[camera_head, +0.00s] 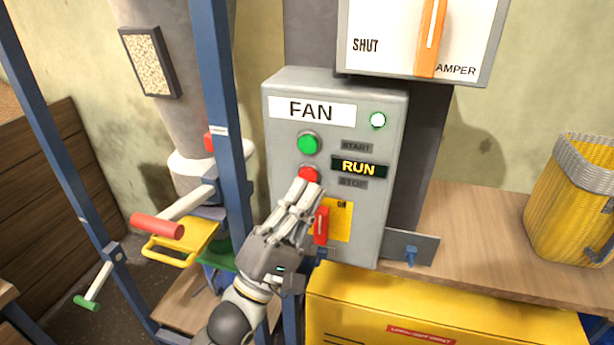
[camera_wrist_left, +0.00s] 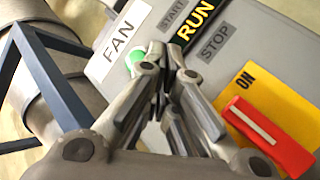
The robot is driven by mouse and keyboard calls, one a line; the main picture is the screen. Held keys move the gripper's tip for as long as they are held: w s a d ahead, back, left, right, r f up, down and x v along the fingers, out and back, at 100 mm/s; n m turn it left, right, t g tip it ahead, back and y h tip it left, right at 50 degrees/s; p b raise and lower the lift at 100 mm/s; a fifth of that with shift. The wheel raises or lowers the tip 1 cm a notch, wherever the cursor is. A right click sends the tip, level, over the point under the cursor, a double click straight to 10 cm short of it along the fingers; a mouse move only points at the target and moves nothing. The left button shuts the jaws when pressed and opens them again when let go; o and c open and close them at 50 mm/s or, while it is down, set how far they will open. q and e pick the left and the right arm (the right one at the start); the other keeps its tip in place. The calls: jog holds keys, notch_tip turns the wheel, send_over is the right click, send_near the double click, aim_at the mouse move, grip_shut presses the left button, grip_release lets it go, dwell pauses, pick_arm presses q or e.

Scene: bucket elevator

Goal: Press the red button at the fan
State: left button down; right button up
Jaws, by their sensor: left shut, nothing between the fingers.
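The grey fan box (camera_head: 283,225) carries a FAN label, a green button (camera_head: 308,143) beside START and a red button (camera_head: 308,174) beside STOP. A lit display (camera_head: 359,167) reads RUN, and a round lamp (camera_head: 377,120) glows green-white. My left gripper (camera_head: 303,187) is shut and empty, its fingertips at the lower edge of the red button; I cannot tell whether they touch it. In the left wrist view the fingers (camera_wrist_left: 167,52) hide the red button, while the green button (camera_wrist_left: 135,58) shows partly behind them.
A red switch lever (camera_head: 321,226) on a yellow plate sits just right of my fingers. A blue post (camera_head: 222,110) stands left of the box. A damper panel (camera_head: 400,45) hangs above. A yellow basket (camera_head: 572,205) stands on the wooden bench (camera_head: 480,235) at right.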

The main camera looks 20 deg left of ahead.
pick_arm(q)
jog(key=shift+w, duration=0.1)
jog(key=shift+w, duration=0.35)
jog(key=shift+w, duration=0.45)
dwell(0.6)
jog(key=shift+s, duration=0.9)
jog(key=shift+s, duration=0.1)
jog(key=shift+s+a+p, duration=0.1)
jog(key=shift+s+p, duration=0.45)
jog(key=shift+s, duration=1.85)
